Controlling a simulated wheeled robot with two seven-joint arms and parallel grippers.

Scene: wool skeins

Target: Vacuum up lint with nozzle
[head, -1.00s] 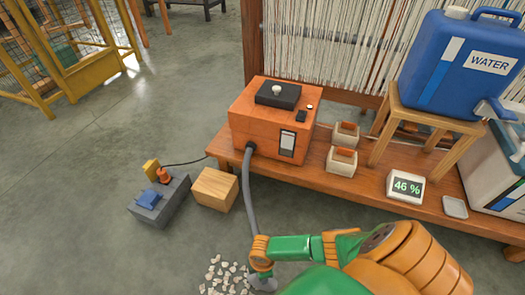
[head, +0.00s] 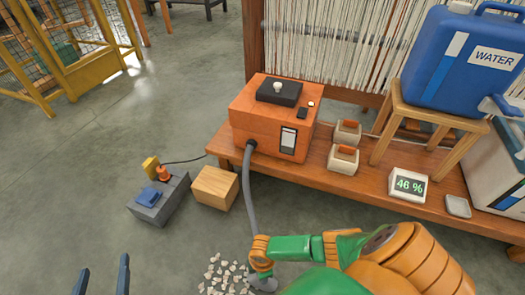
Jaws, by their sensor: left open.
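Pale scraps of lint (head: 222,271) lie in a loose patch on the grey floor at the bottom centre. A grey hose (head: 250,190) runs down from an orange box-shaped vacuum (head: 273,118) to a grey nozzle (head: 263,284) at the patch's right edge. A green and orange arm (head: 295,248) comes in from the lower right. Its orange end is at the lower hose, just above the nozzle; no jaws can be made out there. My left gripper (head: 103,281) shows two dark blue fingertips at the bottom left, apart and empty, left of the lint.
A wooden block (head: 215,188) and a grey box with a blue switch (head: 159,200) stand on the floor. A low wooden bench (head: 300,177) carries the vacuum, small boxes and a 46 % display (head: 408,186). A blue water container (head: 465,60) stands on a stool.

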